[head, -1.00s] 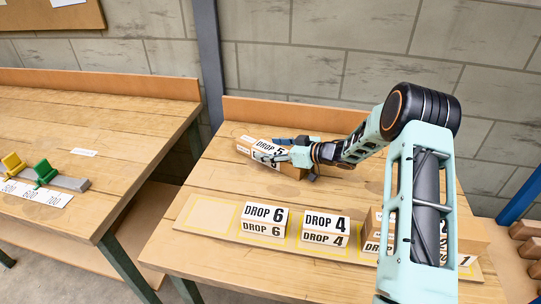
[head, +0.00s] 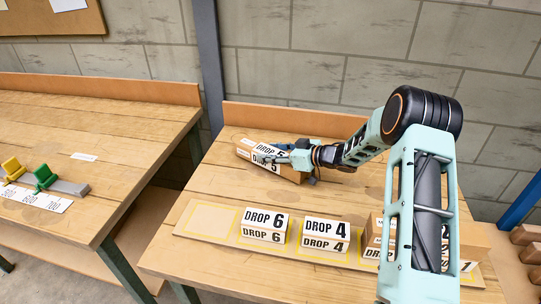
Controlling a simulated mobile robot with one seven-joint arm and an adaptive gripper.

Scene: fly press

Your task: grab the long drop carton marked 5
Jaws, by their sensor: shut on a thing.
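The long drop carton marked 5 (head: 245,149) lies at the back of the right-hand bench, a brown box with a white label reading DROP 5. Its label is partly covered by my gripper. My gripper (head: 272,158) is shut on the carton, with its fingers across the carton's middle. The carton appears to be at the bench top; I cannot tell whether it is lifted clear.
On a board (head: 205,219) with yellow outlines stand the DROP 6 carton (head: 264,225), the DROP 4 carton (head: 326,234) and others partly hidden by my arm. The bench's middle is clear.

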